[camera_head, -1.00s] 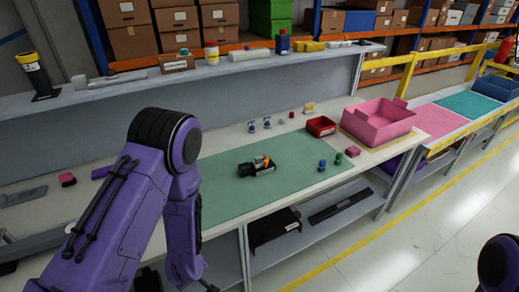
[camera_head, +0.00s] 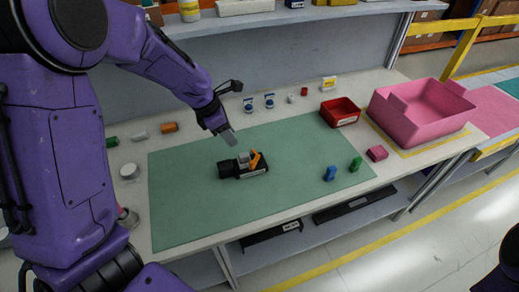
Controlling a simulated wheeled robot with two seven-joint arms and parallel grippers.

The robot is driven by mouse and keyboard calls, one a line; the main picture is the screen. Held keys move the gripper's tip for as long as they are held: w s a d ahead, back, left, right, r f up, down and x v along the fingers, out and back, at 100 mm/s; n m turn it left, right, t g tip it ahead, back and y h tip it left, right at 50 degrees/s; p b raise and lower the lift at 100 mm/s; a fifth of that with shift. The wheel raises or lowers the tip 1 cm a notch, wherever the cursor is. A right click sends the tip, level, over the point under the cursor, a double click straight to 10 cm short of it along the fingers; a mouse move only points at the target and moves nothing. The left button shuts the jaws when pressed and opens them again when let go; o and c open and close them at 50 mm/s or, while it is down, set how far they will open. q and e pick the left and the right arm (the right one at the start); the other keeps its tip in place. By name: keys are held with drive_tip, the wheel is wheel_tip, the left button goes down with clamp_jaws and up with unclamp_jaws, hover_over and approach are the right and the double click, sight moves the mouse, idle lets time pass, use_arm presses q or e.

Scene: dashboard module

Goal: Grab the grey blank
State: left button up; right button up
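A black dashboard module (camera_head: 231,171) lies on the green mat (camera_head: 190,215). A small grey piece (camera_head: 243,158), which looks like the grey blank, sits on it beside an orange piece (camera_head: 256,161). My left gripper (camera_head: 228,138) points down just behind and above the module, apart from the grey piece. Its fingers overlap in this view, so I cannot tell if they are open or shut; nothing shows between them. My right gripper is out of view.
A red bin (camera_head: 340,111) and a pink crate (camera_head: 405,128) stand at the right. Blue (camera_head: 330,173), green (camera_head: 356,163) and pink (camera_head: 377,153) blocks sit near the front right. Small parts line the table's back, below a shelf. The mat's front is clear.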

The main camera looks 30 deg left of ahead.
sight(243, 155)
use_arm(q)
drive_tip(key=f, duration=0.1)
drive_tip(key=d+f, duration=0.1)
drive_tip(key=f, duration=0.1)
drive_tip(key=s+d+f, duration=0.1)
drive_tip(key=shift+s+d+f, duration=0.1)
drive_tip(key=shift+f, duration=0.25)
drive_tip(key=w+f, duration=0.1)
drive_tip(key=f, duration=0.1)
drive_tip(key=w+d+f, duration=0.1)
drive_tip(key=shift+w+f, duration=0.15)
drive_tip(key=shift+f, duration=0.25)
drive_tip(key=shift+w+f, duration=0.15)
drive_tip(key=shift+w, duration=0.15)
drive_tip(key=shift+a, duration=0.15)
drive_tip(key=c, duration=0.5)
drive_tip(key=shift+s, duration=0.1)
clamp_jaws()
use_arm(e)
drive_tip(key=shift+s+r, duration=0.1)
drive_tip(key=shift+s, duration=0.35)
